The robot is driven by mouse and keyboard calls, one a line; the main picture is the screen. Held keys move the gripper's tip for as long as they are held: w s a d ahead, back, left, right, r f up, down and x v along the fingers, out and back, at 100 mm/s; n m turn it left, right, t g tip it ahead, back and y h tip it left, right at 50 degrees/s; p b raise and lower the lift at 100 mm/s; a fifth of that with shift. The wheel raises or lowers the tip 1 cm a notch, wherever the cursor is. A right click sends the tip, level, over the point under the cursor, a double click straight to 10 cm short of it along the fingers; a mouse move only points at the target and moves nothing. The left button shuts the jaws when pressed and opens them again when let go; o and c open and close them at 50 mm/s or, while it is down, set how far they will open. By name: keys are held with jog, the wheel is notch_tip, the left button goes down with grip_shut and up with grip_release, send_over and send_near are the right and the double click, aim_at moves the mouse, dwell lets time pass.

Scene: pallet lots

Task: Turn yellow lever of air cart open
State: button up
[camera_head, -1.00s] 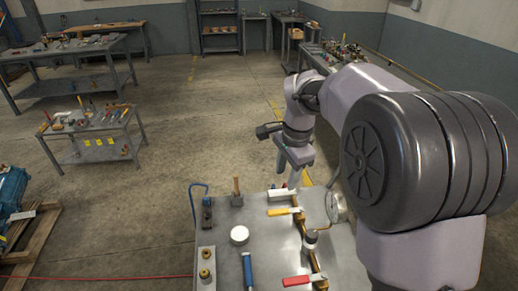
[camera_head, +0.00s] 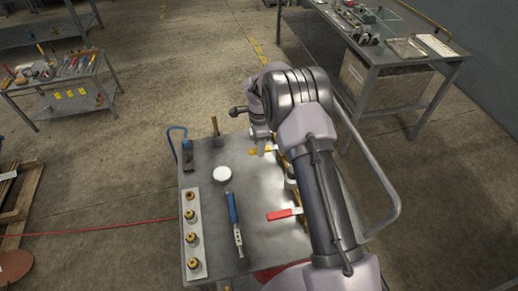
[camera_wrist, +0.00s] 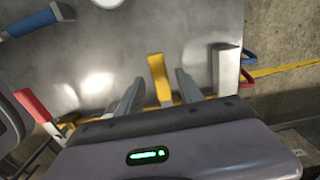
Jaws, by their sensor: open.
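The yellow lever (camera_head: 254,152) is at the far part of the grey air cart (camera_head: 262,186), partly hidden by my arm in the head view. In the wrist view the yellow lever (camera_wrist: 159,68) stands between the two fingers of my gripper (camera_wrist: 159,78), with a gap on each side. My gripper is open and holds nothing. In the head view my gripper's fingers are hidden behind my wrist and forearm. The brass pipe under the levers is mostly hidden by my arm.
A red lever (camera_head: 283,214) sits nearer on the same pipe. A blue-handled tool (camera_head: 233,208), a white round piece (camera_head: 222,174), a hammer (camera_head: 215,127) and a strip with brass fittings (camera_head: 193,237) lie on the cart. A workbench (camera_head: 375,60) stands behind right.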

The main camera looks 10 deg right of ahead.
jog(key=shift+f, duration=0.5)
grip_shut()
dwell(1.1)
